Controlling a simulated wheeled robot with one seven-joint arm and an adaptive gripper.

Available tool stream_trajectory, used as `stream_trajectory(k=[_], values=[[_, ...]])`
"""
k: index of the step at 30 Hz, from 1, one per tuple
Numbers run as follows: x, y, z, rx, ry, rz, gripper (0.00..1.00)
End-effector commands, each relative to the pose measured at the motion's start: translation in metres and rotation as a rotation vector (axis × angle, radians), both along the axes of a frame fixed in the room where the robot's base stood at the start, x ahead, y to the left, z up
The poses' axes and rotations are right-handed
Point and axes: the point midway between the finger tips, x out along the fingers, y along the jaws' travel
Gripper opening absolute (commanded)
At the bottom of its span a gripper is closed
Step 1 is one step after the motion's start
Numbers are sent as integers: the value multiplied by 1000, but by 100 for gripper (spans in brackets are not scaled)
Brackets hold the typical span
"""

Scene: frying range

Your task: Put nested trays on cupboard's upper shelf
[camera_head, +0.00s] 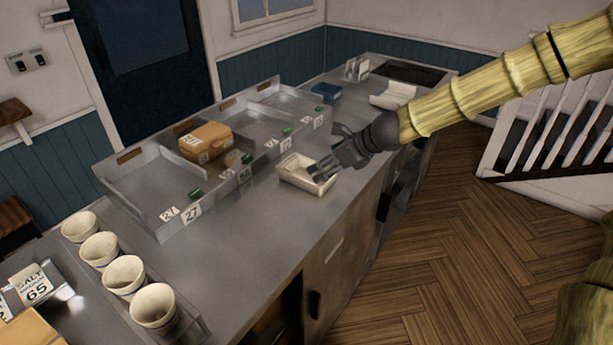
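A small cream rectangular tray (293,178), maybe nested trays, is at the front edge of the metal counter, right of centre. I cannot count the layers. My gripper (318,173) is at the tray's right end, its dark fingers overlapping the rim. I cannot tell whether the fingers are closed on the rim or whether the tray is lifted. The cupboard (343,255) is under the counter, with dark handles on its front. A dark opening shows at its near end; its shelves are not visible.
Several cream cups (153,306) stand in a rack at the near left. A divided metal bin (150,222) with number cards holds a brown box (206,141). A blue box (325,92) and a white open container (392,95) are farther back. The wooden floor (450,240) is clear.

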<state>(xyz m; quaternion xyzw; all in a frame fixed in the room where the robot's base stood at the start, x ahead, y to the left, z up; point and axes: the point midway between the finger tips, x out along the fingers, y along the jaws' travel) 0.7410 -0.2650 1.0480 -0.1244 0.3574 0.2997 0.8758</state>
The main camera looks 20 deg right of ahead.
Motion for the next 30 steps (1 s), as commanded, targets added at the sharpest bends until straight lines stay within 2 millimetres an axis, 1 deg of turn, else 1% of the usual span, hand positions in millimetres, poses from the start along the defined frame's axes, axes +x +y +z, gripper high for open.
stream_trajectory(k=[1, 6, 20, 30], values=[[4, 2, -7, 0, 3, -1, 100], [14, 9, -19, -1, 5, 1, 100], [25, 18, -30, -2, 4, 2, 100], [41, 30, -45, -2, 4, 2, 100]])
